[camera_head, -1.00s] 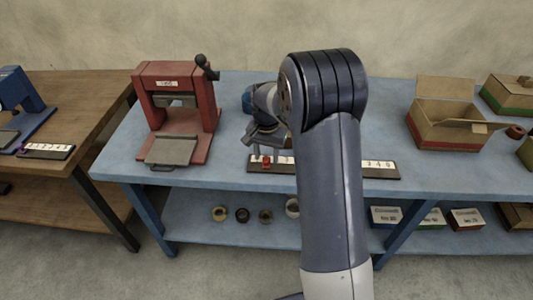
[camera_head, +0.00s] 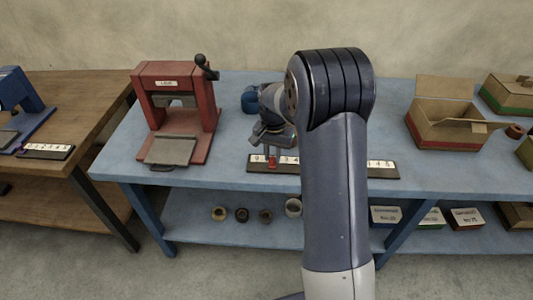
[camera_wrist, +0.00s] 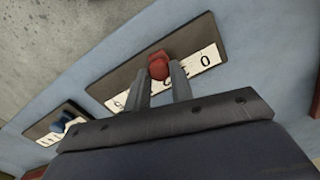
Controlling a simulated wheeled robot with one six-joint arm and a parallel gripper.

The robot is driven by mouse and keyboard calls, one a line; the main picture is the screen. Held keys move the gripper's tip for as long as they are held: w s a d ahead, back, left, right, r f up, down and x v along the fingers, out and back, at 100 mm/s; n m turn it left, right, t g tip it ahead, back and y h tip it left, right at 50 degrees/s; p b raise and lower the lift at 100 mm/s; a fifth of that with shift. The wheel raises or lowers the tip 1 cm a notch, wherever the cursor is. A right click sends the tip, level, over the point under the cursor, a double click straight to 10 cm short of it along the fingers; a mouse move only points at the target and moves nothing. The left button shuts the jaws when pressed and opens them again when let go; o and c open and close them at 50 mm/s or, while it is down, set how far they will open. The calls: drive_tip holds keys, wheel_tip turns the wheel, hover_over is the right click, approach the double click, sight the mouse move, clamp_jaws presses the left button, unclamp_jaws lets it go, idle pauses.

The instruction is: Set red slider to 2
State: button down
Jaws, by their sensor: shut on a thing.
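The red slider (camera_head: 272,164) stands on a dark strip (camera_head: 252,170) with a white number scale, at the front of the blue table. It is right of the 0 and left of the 3 in the head view; the digits at the knob are hidden. My gripper (camera_head: 272,149) reaches down to it. In the wrist view, my gripper (camera_wrist: 160,72) is shut on the red knob (camera_wrist: 158,65), a finger on each side. The 0 (camera_wrist: 206,58) shows at the far end of the scale there.
A second scale with a blue slider (camera_wrist: 62,121) lies beside it in the wrist view. A red press (camera_head: 180,110) stands left on the blue table (camera_head: 225,172). An open cardboard box (camera_head: 450,130) is at right. My arm hides the table's middle.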

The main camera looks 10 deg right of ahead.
drive_tip(key=shift+s+d, duration=0.2)
drive_tip(key=shift+d, duration=0.4)
drive_tip(key=c, duration=1.2)
unclamp_jaws()
wheel_tip(320, 180, up, 11)
drive_tip(key=shift+f, duration=0.15)
